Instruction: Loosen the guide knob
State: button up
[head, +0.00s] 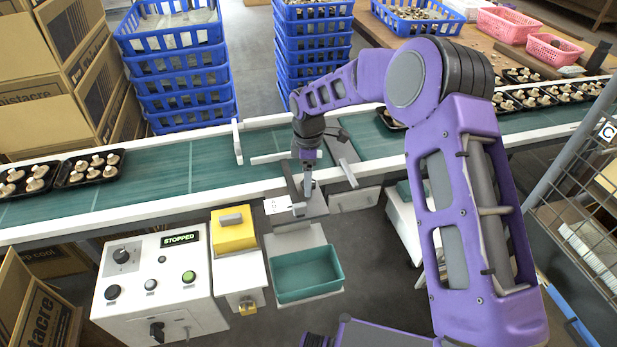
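My gripper (300,194) points down at the near edge of the conveyor, over a grey bracket plate (315,205). Its fingers are small here, and I cannot tell whether they are open or shut on something. A small pale piece (298,209) shows right at the fingertips. I cannot tell whether it is the guide knob; no knob shows clearly on the guide, and my gripper covers that spot. Light guide bars (270,158) lie across the green belt beside my wrist, with an upright white plate (237,142) to their left.
A control box (150,280) with a display reading STOPPED stands front left. Next to it are a yellow-topped unit (233,230) and an empty green tray (305,275). Black trays of mushrooms (90,167) sit on the belt. Stacked blue crates (180,80) stand behind.

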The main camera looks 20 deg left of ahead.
notch_tip(320, 180, up, 17)
jog(key=p, duration=0.1)
jog(key=shift+r, duration=0.2)
dwell(0.4)
notch_tip(320, 180, down, 18)
jog(key=m+b, duration=0.3)
jog(key=m, duration=0.1)
jog(key=m+b, duration=0.3)
jog(key=m, duration=0.1)
jog(key=shift+a+r, duration=0.15)
jog(key=shift+r, duration=0.05)
